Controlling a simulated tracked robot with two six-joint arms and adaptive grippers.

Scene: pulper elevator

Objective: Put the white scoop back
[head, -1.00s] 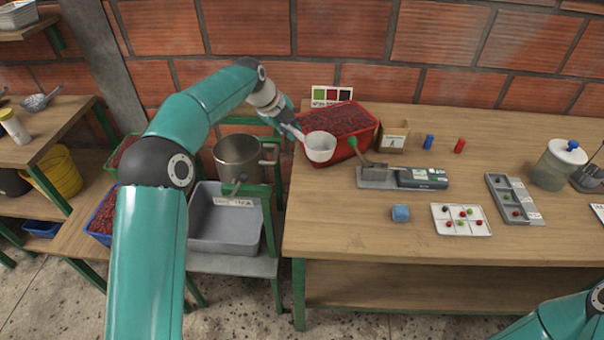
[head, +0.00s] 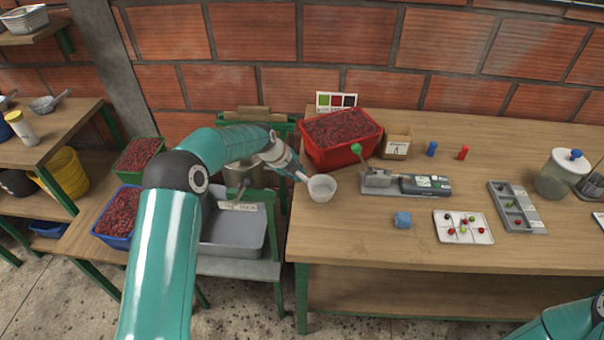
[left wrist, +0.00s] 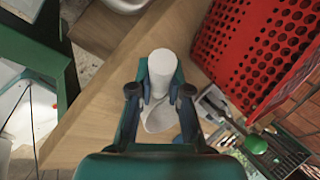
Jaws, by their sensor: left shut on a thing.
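The white scoop (head: 322,188) shows in the head view at the left end of the wooden table, in front of the red crate. Its cup is upright; I cannot tell whether it touches the tabletop or hangs just above it. My left gripper (head: 300,176) reaches it from the left and is shut on its handle. In the left wrist view the white scoop (left wrist: 162,70) is between the fingertips of my left gripper (left wrist: 160,92), over the table's corner. Only a piece of my right arm shows at the lower right; its gripper is out of view.
The red crate (head: 362,150) of cherries stands right behind the scoop. The front left tabletop is clear.

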